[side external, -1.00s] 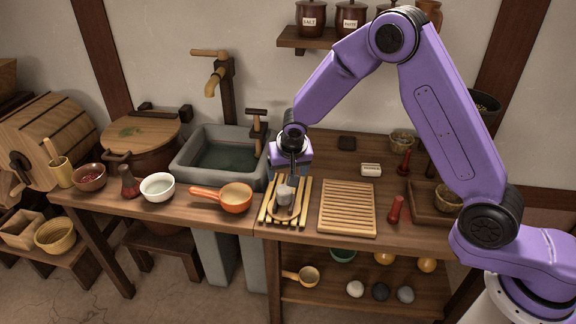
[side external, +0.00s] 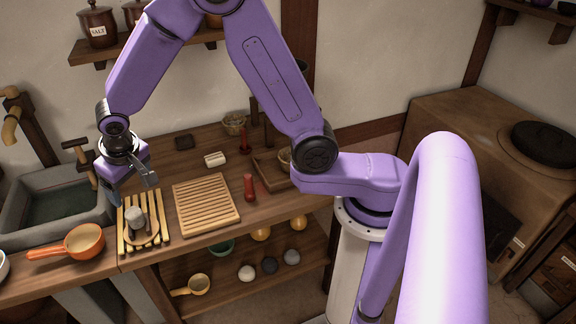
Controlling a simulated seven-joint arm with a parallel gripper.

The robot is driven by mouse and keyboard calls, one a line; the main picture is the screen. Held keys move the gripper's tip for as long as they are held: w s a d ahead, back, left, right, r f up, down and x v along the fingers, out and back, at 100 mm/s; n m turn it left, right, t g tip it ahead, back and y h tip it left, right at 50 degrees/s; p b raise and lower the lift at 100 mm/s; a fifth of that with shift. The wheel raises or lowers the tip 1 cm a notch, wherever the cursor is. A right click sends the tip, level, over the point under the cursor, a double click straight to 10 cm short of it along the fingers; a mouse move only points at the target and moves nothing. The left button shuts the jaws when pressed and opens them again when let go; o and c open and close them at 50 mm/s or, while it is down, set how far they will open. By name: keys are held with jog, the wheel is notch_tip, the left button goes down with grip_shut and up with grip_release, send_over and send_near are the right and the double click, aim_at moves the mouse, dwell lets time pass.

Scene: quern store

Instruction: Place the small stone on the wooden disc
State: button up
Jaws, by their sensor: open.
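The small grey stone (side external: 135,215) shows in the side external view at the lower left, over the slatted wooden rack.
The slatted rack (side external: 126,247) stands by the stone sink (side external: 55,243) and an orange pan (side external: 83,240). A slatted board (side external: 206,204) and a red pestle-like tool (side external: 249,187) lie to the right. A wall shelf (side external: 105,50) holds jars above.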

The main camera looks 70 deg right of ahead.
jog(key=s+d+r+n+g, duration=0.1)
jog(key=s+d+r+n, duration=0.1)
jog(key=s, duration=0.8)
jog(key=s+d+r+n+g+y, duration=0.1)
jog(key=s+d+n, duration=0.4)
jog(key=s, duration=0.6)
jog(key=s+d+r+n+g, duration=0.1)
jog(key=s+d+r+n, duration=0.2)
jog(key=s+n, duration=0.3)
jog(key=s, duration=0.5)
jog(key=shift+s+d+n+g+y, duration=0.25)
jog(key=shift+n+g+y, duration=0.05)
jog(key=shift+y, duration=0.1)
